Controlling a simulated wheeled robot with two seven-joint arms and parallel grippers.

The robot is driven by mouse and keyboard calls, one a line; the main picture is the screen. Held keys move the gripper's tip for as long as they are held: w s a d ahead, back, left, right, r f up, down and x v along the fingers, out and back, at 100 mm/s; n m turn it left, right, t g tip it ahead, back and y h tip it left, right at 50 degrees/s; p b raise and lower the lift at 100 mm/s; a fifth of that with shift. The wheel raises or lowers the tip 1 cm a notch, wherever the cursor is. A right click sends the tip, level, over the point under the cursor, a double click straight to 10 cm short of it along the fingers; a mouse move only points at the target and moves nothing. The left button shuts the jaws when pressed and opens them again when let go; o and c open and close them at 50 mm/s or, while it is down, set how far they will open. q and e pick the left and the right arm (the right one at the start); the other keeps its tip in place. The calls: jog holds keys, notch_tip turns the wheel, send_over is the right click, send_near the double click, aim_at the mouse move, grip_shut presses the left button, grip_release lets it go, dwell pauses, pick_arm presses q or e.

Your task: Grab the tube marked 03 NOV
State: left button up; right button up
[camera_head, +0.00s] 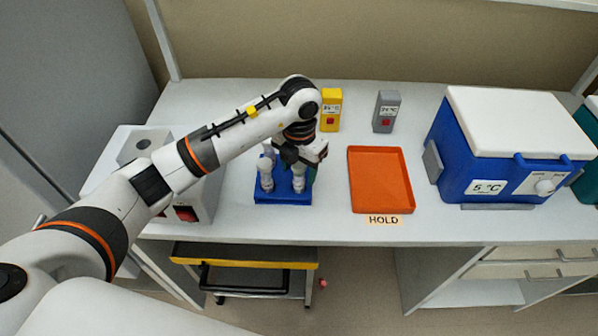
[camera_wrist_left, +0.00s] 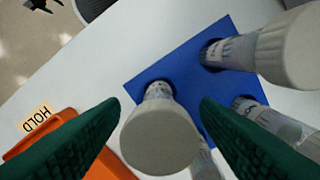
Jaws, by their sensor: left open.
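A blue rack (camera_head: 283,198) stands on the bench with several white-capped tubes upright in it. My left gripper (camera_head: 302,163) is above the rack's right side, pointing down. In the left wrist view its two dark green fingers are open (camera_wrist_left: 160,102). A white-capped tube (camera_wrist_left: 160,135) shows between them, its cap large and near the camera. Another tube (camera_wrist_left: 265,50) stands at upper right, a third (camera_wrist_left: 262,115) is partly behind the right finger, and one more is partly hidden below. The labels are too small or turned to read, so I cannot tell which says 03 NOV.
An orange tray (camera_head: 380,205) marked HOLD lies right of the rack. A yellow box (camera_head: 330,108) and a grey box (camera_head: 386,110) stand behind. A blue cooler (camera_head: 500,150) marked 5 °C is at right. A grey device (camera_head: 185,190) with a red switch is left of the rack.

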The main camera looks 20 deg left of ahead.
pick_arm(q)
jog(key=shift+f, duration=0.7)
jog(key=c, duration=1.1)
jog(key=shift+r, duration=0.1)
